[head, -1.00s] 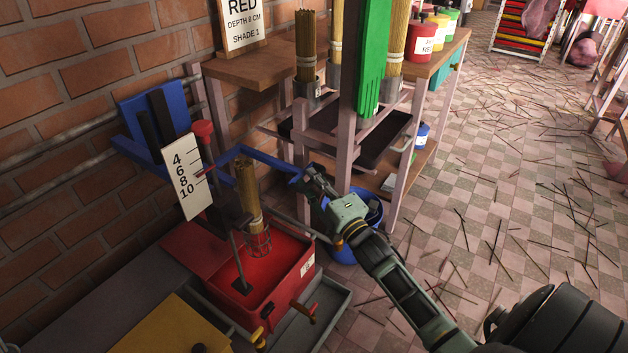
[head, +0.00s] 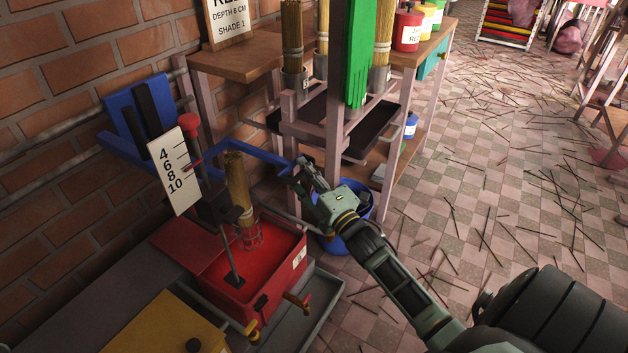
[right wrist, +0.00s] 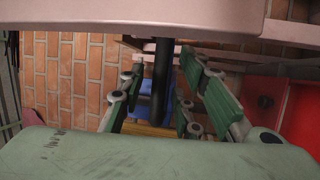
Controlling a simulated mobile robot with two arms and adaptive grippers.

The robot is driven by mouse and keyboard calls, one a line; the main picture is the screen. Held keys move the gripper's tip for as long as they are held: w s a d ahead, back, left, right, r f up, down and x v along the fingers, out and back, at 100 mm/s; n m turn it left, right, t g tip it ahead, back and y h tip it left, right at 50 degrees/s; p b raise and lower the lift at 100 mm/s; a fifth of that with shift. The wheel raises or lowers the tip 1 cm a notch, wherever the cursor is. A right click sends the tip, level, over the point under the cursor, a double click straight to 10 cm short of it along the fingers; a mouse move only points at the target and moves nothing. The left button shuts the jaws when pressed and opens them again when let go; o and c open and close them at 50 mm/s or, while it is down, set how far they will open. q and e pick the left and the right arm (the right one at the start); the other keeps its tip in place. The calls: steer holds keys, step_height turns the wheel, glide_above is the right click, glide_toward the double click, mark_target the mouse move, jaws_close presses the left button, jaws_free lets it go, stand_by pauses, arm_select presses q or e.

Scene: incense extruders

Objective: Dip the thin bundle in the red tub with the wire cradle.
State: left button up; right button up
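The thin bundle (head: 237,180) stands slightly tilted in the wire cradle (head: 249,236), over the red tub (head: 283,268). Whether its lower end touches the liquid is unclear. A blue bar (head: 265,155) runs from the wall bracket behind the bundle towards my right gripper (head: 300,172). The right gripper is at the bar's outer end, right of the bundle. In the right wrist view its fingers (right wrist: 168,95) are spread, with a dark upright bar (right wrist: 161,82) between them and gaps either side. My left gripper is out of view.
A white depth scale (head: 173,172) with a red pointer stands left of the bundle. A sign (head: 229,20) reads depth 8 cm, shade 1. A wooden rack (head: 225,65) holds thicker bundles. A blue bucket (head: 352,235) is beneath my right arm. Sticks litter the floor at right.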

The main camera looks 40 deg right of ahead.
steer(key=s+f, duration=0.2)
steer(key=s, duration=0.9)
steer(key=shift+s, duration=0.1)
